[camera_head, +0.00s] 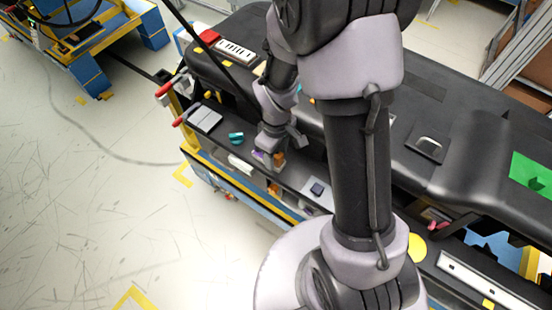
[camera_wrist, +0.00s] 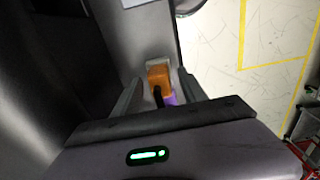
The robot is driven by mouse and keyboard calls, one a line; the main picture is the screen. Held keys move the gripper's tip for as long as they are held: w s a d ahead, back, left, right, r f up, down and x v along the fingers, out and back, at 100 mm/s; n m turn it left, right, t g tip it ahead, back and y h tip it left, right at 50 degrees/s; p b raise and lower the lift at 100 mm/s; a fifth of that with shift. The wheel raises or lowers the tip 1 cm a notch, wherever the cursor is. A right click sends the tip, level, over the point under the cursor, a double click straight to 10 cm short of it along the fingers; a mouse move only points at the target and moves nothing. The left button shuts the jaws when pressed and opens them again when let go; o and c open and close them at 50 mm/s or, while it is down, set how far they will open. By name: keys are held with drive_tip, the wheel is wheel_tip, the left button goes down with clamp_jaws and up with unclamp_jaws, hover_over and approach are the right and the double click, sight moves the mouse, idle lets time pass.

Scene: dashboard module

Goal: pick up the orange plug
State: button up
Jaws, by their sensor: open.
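The orange plug (camera_wrist: 158,73) shows in the wrist view between the two fingers of my gripper (camera_wrist: 160,88). It has a black part and a purple part (camera_wrist: 169,100) beside it on the near side. A pale grey piece is at its far end. The fingers stand apart on either side of the plug, with no clear contact visible. In the head view my gripper (camera_head: 270,151) is low over the dashboard's front ledge, with the orange plug (camera_head: 279,158) at its fingers, partly covered.
The black dashboard (camera_head: 460,110) runs across the head view. A teal item (camera_head: 236,138), a white item (camera_head: 240,163) and a grey plate with a dark button (camera_head: 317,189) lie on the ledge near my gripper. Red-handled levers (camera_head: 185,115) stick out at left. Open floor (camera_head: 90,200) lies left.

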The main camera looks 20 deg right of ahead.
drive_tip(key=shift+s, duration=0.1)
drive_tip(key=shift+c, duration=0.2)
clamp_jaws()
drive_tip(key=shift+r, duration=0.1)
drive_tip(key=shift+r, duration=0.2)
wheel_tip(320, 180, up, 4)
drive_tip(key=shift+f+p, duration=0.25)
drive_tip(key=shift+p, duration=0.3)
drive_tip(key=s+a+r+p, duration=0.1)
drive_tip(key=a+r, duration=0.1)
drive_tip(key=a, duration=0.6)
drive_tip(key=s+a+r+p, duration=0.1)
drive_tip(key=a+r, duration=0.2)
drive_tip(key=a, duration=0.4)
drive_tip(key=shift+s+a+p, duration=0.15)
drive_tip(key=shift+a+p, duration=0.15)
drive_tip(key=shift+a, duration=0.1)
